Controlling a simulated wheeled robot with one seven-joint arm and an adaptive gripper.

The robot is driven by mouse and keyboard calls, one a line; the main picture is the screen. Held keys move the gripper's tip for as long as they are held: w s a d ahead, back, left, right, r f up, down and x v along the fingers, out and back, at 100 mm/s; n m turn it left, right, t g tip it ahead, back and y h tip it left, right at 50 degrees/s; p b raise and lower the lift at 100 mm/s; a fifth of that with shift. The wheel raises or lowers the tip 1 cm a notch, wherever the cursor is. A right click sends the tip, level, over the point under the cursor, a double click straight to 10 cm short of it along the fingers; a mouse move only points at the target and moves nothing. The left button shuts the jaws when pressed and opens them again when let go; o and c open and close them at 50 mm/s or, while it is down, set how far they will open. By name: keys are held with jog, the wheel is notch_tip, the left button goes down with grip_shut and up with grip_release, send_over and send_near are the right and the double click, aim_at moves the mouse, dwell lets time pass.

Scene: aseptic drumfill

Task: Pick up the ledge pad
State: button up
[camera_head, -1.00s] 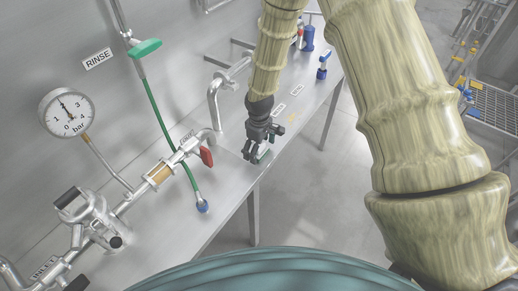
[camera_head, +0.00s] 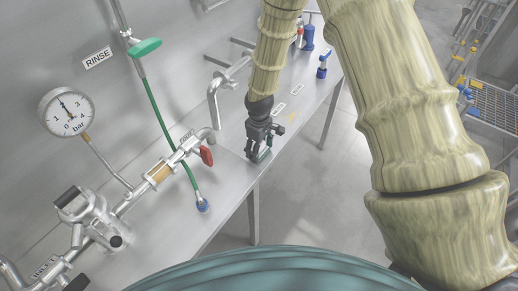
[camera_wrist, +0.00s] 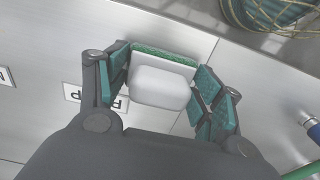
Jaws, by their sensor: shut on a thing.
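The ledge pad (camera_wrist: 160,82) shows in the wrist view as a white rounded block with a green layer along its far edge. My gripper (camera_wrist: 163,90) has its teal-padded fingers on either side of the pad, shut on it. In the head view my gripper (camera_head: 260,155) is low at the front edge of the steel ledge (camera_head: 228,190). Only a small green bit of the pad shows there, mostly hidden by the fingers. I cannot tell whether the pad still touches the ledge.
A pipe with a red-handled valve (camera_head: 206,156) and a green hose with a blue end (camera_head: 202,206) lie left of my gripper. A blue bottle (camera_head: 307,38) and a blue-topped item (camera_head: 322,66) stand farther along the ledge. Open floor (camera_head: 300,190) lies right of the ledge.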

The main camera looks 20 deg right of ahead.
jog(key=shift+r+b, duration=0.85)
jog(key=shift+r, duration=0.35)
jog(key=s+d+r+b, duration=0.1)
jog(key=s+d+b, duration=0.1)
jog(key=s, duration=0.5)
jog(key=s+d+r+b, duration=0.1)
jog(key=s+d+b, duration=0.1)
jog(key=s, duration=0.6)
jog(key=shift+s+d+r+b, duration=0.15)
jog(key=shift+d+r+b, duration=0.2)
jog(key=shift+b, duration=0.55)
jog(key=shift+f, duration=0.1)
